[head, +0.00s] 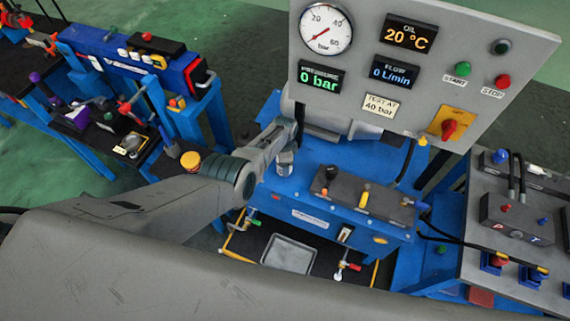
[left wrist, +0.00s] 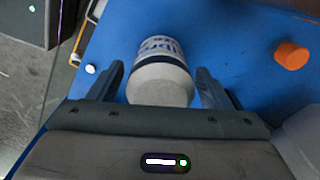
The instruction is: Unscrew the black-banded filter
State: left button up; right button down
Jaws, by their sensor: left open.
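In the left wrist view a white cylindrical filter (left wrist: 160,82) with blue lettering and a dark band stands between the two fingers of my left gripper (left wrist: 160,88). The fingers are apart, one on each side, with gaps to the filter. The filter's far part is cut by the view angle. In the head view my left gripper (head: 287,140) is above the blue bench, and a small pale cylinder (head: 284,164) shows just below it, partly hidden by the wrist. My right gripper is not in view.
The blue bench (head: 310,220) carries a dark block with several knobs (head: 362,194). A grey gauge panel (head: 440,60) rises behind. A grey tray (head: 289,254) lies below the bench front. An orange cap (left wrist: 291,54) is right of the filter.

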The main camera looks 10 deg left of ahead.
pick_arm(q)
jog(key=m, duration=1.2)
dwell(0.4)
jog(key=c, duration=0.9)
jog(key=shift+r, duration=0.1)
jog(key=shift+c, duration=0.9)
jog(key=shift+w+p, duration=0.1)
jog(key=shift+p, duration=0.2)
jog(key=n, duration=0.5)
jog(key=shift+r, duration=0.1)
